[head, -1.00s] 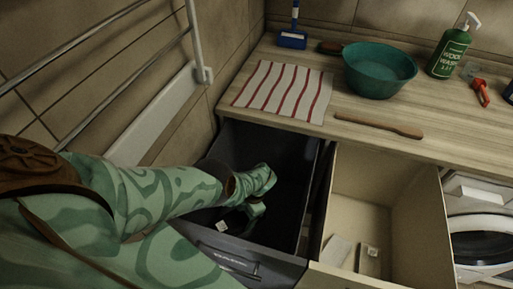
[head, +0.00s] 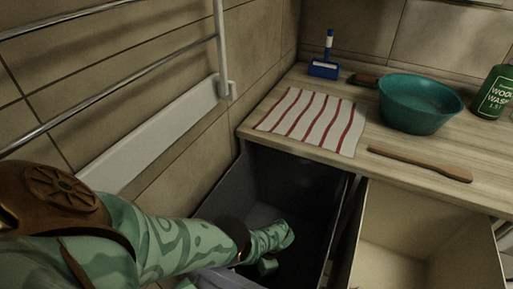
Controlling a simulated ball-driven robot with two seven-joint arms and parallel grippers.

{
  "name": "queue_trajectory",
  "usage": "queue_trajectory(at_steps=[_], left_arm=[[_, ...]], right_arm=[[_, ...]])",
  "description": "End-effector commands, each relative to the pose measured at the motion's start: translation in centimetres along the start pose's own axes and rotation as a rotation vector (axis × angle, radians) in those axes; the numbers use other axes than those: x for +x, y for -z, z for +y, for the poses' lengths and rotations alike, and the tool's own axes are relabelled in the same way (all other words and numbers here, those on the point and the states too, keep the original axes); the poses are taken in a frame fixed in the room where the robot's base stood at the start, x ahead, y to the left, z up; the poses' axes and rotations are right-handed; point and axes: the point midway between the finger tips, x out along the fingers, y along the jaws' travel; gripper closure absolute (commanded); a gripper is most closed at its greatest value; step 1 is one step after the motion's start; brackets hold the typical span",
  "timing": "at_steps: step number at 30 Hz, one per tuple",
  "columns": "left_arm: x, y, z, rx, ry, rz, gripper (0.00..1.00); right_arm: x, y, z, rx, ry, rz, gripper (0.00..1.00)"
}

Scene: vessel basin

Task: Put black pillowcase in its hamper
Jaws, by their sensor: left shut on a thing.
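My left gripper (head: 271,250) reaches down into the dark grey hamper (head: 290,175), below the worktop. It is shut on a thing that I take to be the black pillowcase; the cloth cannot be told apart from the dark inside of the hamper. A cream hamper (head: 405,215) stands open just to the right of the dark one. My right gripper is not in view.
On the wooden worktop are a red-striped cloth (head: 312,120), a teal basin (head: 418,105), a wooden stick (head: 420,163), a blue brush (head: 325,68) and a green wash bottle (head: 494,92). A metal rail (head: 110,85) runs along the left wall.

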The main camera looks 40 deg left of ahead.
Motion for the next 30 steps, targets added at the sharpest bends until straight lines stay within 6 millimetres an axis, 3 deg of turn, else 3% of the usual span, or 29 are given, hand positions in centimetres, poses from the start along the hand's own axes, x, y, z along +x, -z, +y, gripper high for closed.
queue_trajectory(at_steps=[6,7,9,20,30], left_arm=[[0.1,0.0,-0.1,0.0,0.002,-0.001,0.6],[0.1,0.0,-0.1,0.001,0.002,0.0,0.23],[0.1,0.0,-0.1,0.001,0.001,-0.001,0.04],[-0.7,0.1,-0.1,0.0,0.001,-0.002,0.04],[-8.4,0.2,0.0,0.0,-0.001,-0.007,0.04]], right_arm=[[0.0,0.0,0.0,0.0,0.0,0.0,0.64],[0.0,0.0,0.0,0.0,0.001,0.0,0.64],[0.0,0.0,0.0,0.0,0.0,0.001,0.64],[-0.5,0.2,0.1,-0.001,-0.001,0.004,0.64],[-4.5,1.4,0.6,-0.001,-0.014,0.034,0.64]])
